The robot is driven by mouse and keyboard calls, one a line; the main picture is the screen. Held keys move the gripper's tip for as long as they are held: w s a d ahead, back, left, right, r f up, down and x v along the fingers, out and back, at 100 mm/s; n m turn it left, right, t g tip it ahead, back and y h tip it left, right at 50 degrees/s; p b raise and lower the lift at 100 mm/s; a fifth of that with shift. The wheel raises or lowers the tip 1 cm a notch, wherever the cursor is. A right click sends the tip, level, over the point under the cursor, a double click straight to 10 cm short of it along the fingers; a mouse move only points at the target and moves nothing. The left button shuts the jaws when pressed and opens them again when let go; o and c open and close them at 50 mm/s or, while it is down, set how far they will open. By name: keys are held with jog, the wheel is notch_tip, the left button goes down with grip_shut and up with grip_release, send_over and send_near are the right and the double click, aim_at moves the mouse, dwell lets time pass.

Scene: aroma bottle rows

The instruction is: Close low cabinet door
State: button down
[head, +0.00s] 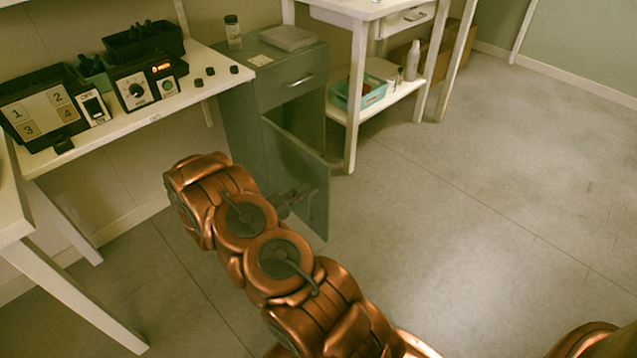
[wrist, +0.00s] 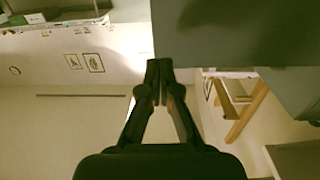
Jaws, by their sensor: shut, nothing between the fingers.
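The low cabinet (head: 240,122) is grey-green and stands beside the white workbench, with a drawer above. Its door (head: 306,185) hangs open, swung out from the front towards me. In the wrist view the large dark panel at the top, which looks like the door (wrist: 230,32), fills the upper right. My gripper (head: 290,200) is at the near side of the door, partly hidden by my copper arm. In the wrist view my gripper (wrist: 159,66) has its fingertips together and empty, at the panel's lower left edge. I cannot tell whether they touch it.
A white workbench (head: 190,98) with control boxes is at the left. A white shelf table (head: 352,110) holding a teal basket (head: 372,92) stands right of the cabinet. A bottle (head: 233,32) and a flat grey object (head: 288,38) sit on the cabinet. The floor (head: 460,220) at right is clear.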

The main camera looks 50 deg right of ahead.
aim_at(325, 177)
jog(key=shift+s+d+b, duration=0.2)
jog(key=shift+d+b, duration=0.6)
jog(key=shift+d, duration=2.5)
jog(key=shift+d, duration=0.1)
